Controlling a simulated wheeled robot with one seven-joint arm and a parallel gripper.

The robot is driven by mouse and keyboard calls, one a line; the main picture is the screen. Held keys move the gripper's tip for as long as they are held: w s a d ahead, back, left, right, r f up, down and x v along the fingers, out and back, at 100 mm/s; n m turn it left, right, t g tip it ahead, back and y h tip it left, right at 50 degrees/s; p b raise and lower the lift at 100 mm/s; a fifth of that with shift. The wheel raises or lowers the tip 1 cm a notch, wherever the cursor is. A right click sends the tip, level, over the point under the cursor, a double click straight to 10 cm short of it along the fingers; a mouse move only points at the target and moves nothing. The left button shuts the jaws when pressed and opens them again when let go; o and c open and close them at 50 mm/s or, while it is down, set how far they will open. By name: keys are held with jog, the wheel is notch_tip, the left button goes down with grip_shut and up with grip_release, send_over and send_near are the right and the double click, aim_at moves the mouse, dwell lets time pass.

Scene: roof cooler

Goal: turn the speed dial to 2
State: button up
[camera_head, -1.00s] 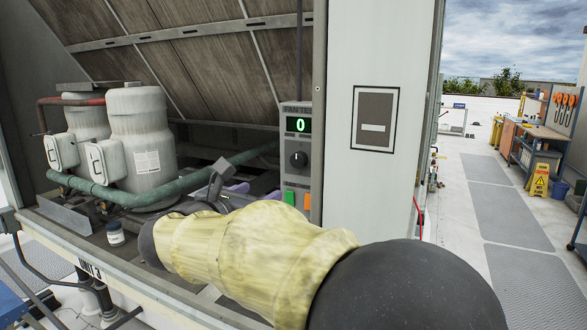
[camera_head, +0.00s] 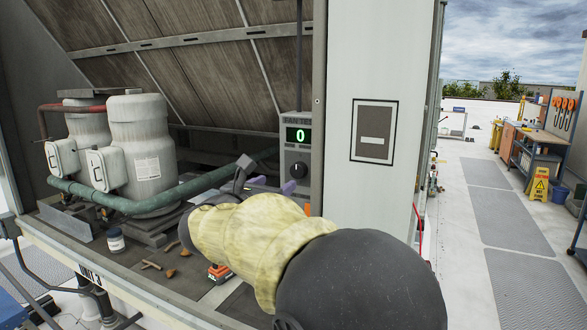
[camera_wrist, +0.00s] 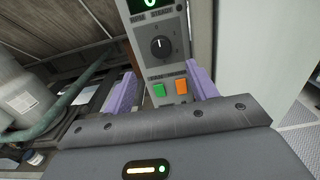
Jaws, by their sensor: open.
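The speed dial (camera_wrist: 160,46) is a black round knob on the grey fan control panel (camera_wrist: 183,68). Its white mark points about straight up in the wrist view. In the head view the dial (camera_head: 299,170) shows just above my gripper, below a green display (camera_head: 299,135) reading 0. My gripper (camera_wrist: 163,90) is open, with its two purple fingers apart and nothing between them. The fingers point toward the panel's lower part, below the dial and to either side of the buttons. My arm hides the panel's lower part in the head view.
A green button (camera_wrist: 159,90) and an orange button (camera_wrist: 181,86) sit below the dial. A green pipe (camera_head: 130,205) and tanks (camera_head: 140,150) stand left. A jar (camera_head: 115,240), small loose parts and an orange-black tool (camera_head: 219,272) lie on the deck. A white cabinet wall (camera_head: 365,60) stands right.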

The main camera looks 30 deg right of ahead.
aim_at(296, 170)
jog(key=p+x, duration=0.2)
jog(key=x, duration=0.8)
jog(key=shift+w+d+p, duration=0.1)
jog(key=shift+p, duration=0.25)
jog(key=c, duration=1)
